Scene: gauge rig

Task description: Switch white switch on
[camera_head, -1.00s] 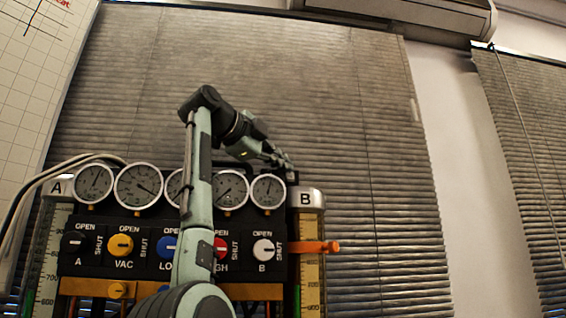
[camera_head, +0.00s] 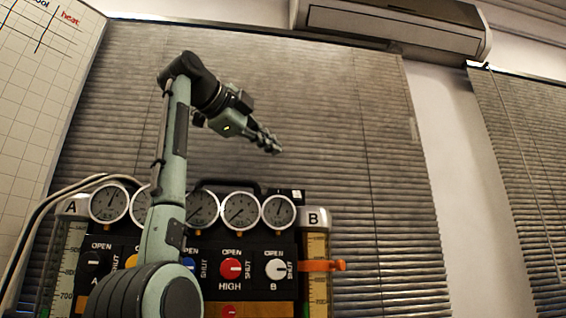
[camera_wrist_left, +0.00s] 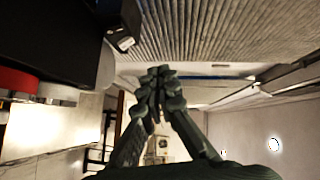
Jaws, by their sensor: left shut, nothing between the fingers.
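The white switch (camera_head: 275,268) is a round white knob labelled B at the right end of the black panel's knob row. OPEN is printed above it and SHUT to its right. Its mark looks about horizontal, toward SHUT. In the left wrist view a white knob (camera_wrist_left: 58,94) shows at the left, beside a red one. My left gripper (camera_head: 269,144) is shut and empty, raised well above the panel and apart from the switch. Its closed fingers show in the middle of the left wrist view (camera_wrist_left: 156,88). My right gripper is not in view.
The red HIGH knob (camera_head: 231,269) sits just left of the white one. Round gauges (camera_head: 278,211) line the panel top. An orange lever (camera_head: 322,265) sticks out right, by tube B. My left arm hides the panel's left middle. Blinds (camera_head: 340,130) hang behind.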

